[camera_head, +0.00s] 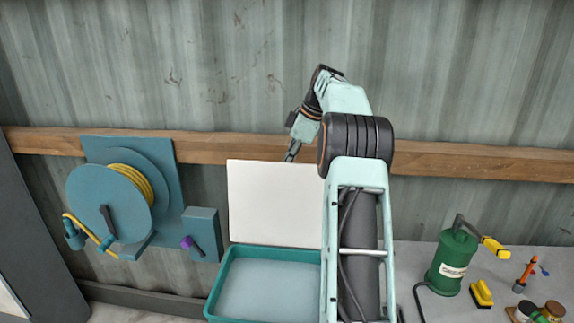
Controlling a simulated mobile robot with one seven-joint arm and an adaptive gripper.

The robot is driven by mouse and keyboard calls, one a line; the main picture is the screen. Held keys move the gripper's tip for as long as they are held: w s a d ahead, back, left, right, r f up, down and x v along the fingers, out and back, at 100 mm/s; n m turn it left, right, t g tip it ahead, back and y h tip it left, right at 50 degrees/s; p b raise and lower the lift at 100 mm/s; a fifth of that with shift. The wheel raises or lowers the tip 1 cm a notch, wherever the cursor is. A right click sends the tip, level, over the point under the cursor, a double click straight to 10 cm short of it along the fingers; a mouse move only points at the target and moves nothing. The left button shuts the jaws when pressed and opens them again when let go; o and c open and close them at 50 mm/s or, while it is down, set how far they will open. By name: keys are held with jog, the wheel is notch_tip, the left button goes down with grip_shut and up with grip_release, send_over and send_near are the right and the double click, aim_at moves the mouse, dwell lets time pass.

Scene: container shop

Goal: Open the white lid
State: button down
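The white lid (272,205) stands roughly upright at the back edge of a teal open-topped box (213,295). The pale inside of the box shows below the lid. My arm hides the right part of both the lid and the box. My gripper (291,154) is small and dark at the lid's top edge, pointing down. It overlaps the edge in the picture, but I cannot tell whether it touches the lid, or whether its fingers are open or shut.
A teal hose reel (108,203) with yellow hose hangs on the wall at left. A grey bench (430,305) at right holds a green canister (452,263), a yellow brush (481,293), an orange tool (526,273) and small jars (553,311). A wooden rail (460,160) crosses the corrugated wall.

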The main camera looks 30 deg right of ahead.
jog(key=shift+w+d+f, duration=0.25)
jog(key=shift+w+d, duration=0.1)
jog(key=shift+d, duration=0.2)
jog(key=c, duration=2)
grip_release()
jog(key=shift+c, duration=0.2)
jog(key=shift+d+f, duration=0.1)
jog(key=shift+s, duration=0.1)
jog(key=v, duration=0.8)
jog(key=a+v, duration=0.1)
jog(key=v, duration=0.4)
jog(key=shift+r, duration=0.2)
jog(key=shift+s, duration=0.1)
